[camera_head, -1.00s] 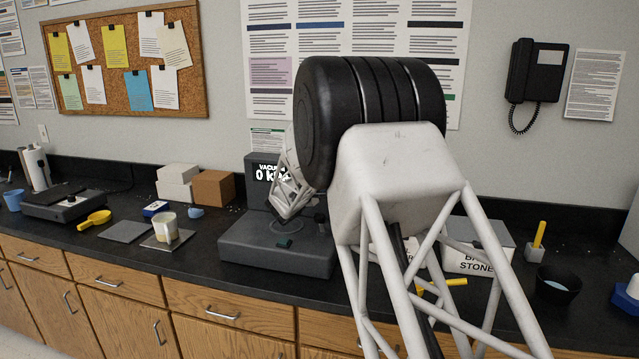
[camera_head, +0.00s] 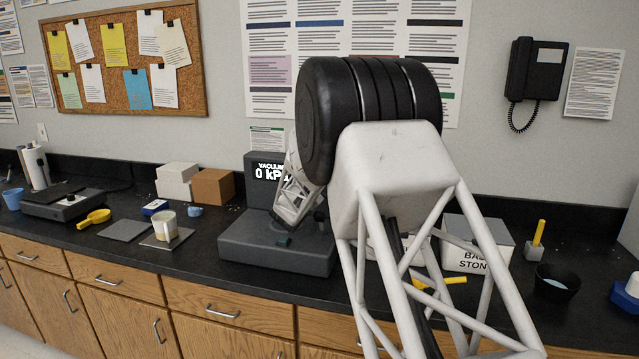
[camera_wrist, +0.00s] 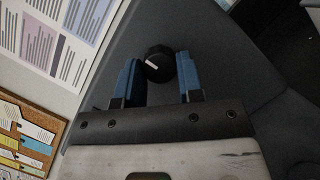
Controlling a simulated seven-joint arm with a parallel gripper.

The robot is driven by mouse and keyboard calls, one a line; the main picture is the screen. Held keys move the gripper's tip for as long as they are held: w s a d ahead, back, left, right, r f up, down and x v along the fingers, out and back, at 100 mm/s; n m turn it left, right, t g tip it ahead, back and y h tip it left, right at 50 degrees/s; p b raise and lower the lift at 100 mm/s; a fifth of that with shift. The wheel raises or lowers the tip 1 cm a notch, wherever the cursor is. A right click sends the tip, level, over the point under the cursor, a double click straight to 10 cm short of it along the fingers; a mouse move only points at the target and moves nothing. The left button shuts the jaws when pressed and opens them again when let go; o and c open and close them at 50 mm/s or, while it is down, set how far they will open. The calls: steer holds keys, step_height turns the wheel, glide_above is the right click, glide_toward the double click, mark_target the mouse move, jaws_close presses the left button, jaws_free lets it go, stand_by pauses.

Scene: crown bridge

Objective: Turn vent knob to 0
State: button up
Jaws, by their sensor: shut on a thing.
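The vent knob (camera_wrist: 159,62) is a round black knob with a white pointer line, in the wrist view. The line points to the left in that picture; no scale numbers are readable around it. My gripper (camera_wrist: 157,75) has its blue finger pads on both sides of the knob and is shut on it. In the head view, the knob and fingertips are hard to make out behind my wrist.
A beaker (camera_head: 166,224), a yellow scoop (camera_head: 95,218) and a hotplate (camera_head: 62,206) stand left of the unit. White and brown boxes (camera_head: 213,187) stand behind. A box marked "STONE" (camera_head: 474,245) and a black bowl (camera_head: 556,285) are on the right.

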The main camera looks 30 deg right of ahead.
steer(key=o, duration=0.9)
steer(key=shift+v, duration=3.95)
steer(key=shift+s+r, duration=0.1)
